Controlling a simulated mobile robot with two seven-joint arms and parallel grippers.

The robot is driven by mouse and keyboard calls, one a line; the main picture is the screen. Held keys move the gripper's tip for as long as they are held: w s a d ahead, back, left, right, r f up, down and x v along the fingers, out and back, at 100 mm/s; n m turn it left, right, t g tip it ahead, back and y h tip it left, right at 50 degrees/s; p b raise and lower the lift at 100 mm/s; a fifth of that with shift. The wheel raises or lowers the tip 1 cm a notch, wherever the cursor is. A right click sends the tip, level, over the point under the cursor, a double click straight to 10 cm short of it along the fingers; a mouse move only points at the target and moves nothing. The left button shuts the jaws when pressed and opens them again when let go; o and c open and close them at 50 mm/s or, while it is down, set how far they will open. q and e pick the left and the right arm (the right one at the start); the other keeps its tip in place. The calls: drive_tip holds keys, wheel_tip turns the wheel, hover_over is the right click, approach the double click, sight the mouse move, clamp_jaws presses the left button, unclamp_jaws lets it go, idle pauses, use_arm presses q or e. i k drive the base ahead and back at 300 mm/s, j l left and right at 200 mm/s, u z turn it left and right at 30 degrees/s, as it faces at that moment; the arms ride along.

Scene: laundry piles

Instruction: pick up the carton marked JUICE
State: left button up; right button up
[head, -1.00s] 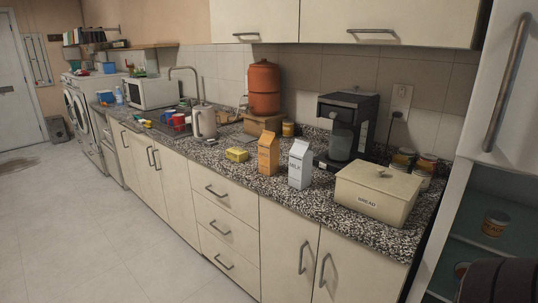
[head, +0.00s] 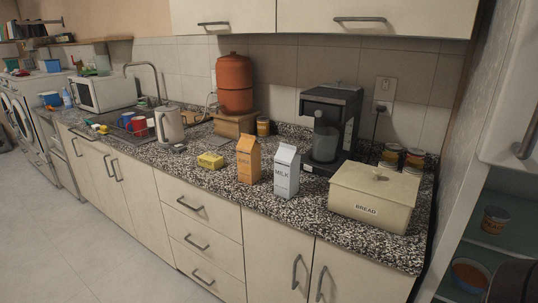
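The orange carton (head: 248,160) stands upright on the speckled counter (head: 225,183), near its front middle. It bears a small label that is too blurred to read with certainty. A white carton marked MILK (head: 286,171) stands upright just to its right, a small gap apart. Neither of my grippers shows in the head view. A dark rounded shape sits at the bottom right corner; I cannot tell what it is.
A cream BREAD box (head: 374,200) and a black coffee machine (head: 329,125) stand right of the cartons. A yellow block (head: 210,161) lies to the left. A kettle (head: 169,124) and an orange dispenser (head: 234,84) are farther back. Open floor lies in front of the cabinets.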

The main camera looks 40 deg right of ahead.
sight(248, 149)
drive_tip(key=i+j+z, duration=0.1)
drive_tip(key=i+z, duration=0.3)
drive_tip(key=i+j+z, duration=0.25)
drive_tip(key=i+z, duration=0.15)
drive_tip(key=i+j+z, duration=1.05)
drive_tip(key=j+z, duration=0.2)
drive_tip(key=j, duration=0.2)
